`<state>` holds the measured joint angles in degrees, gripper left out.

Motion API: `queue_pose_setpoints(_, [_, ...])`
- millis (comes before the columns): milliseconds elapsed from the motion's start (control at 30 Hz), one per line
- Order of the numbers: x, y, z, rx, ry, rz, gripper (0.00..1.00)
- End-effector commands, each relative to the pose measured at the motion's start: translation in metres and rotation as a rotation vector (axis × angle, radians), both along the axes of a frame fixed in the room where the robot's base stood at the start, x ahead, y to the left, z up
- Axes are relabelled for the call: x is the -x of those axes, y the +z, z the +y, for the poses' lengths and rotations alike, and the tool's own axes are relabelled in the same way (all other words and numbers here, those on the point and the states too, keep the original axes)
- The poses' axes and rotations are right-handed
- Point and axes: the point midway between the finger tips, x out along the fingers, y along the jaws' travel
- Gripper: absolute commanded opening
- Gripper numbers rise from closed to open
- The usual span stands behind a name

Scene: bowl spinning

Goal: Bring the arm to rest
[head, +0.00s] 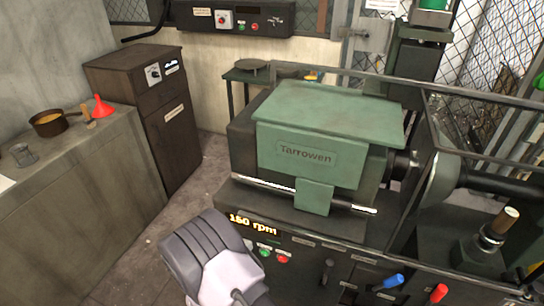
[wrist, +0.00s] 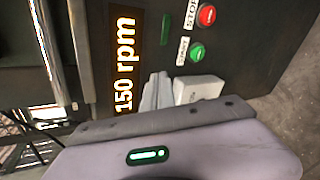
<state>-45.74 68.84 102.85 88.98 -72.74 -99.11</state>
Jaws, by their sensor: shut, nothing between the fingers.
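My arm's purple-grey end part shows low in the head view, in front of the lathe's control panel (head: 312,262). My gripper (wrist: 172,86) shows in the wrist view, shut and empty. In the head view the fingers cannot be made out. The display (head: 253,224) reads 150 rpm. The green lathe cover (head: 310,150), marked Tarrowen, sits over the machine.
A green button (wrist: 197,52) and a red button (wrist: 206,15) are near my gripper. Blue (head: 393,281) and red (head: 438,293) levers stick out at the right. A bench (head: 75,155) with a copper pan (head: 48,123) stands left. The floor (head: 165,225) between is clear.

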Motion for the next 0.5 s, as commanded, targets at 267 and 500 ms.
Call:
queue_pose_setpoints(267, [-0.027,0.245,-0.027,-1.207,-0.331,0.108,0.0])
queue_pose_setpoints(500, [0.141,0.361,-0.127,-1.698,-0.841,0.265,0.0])
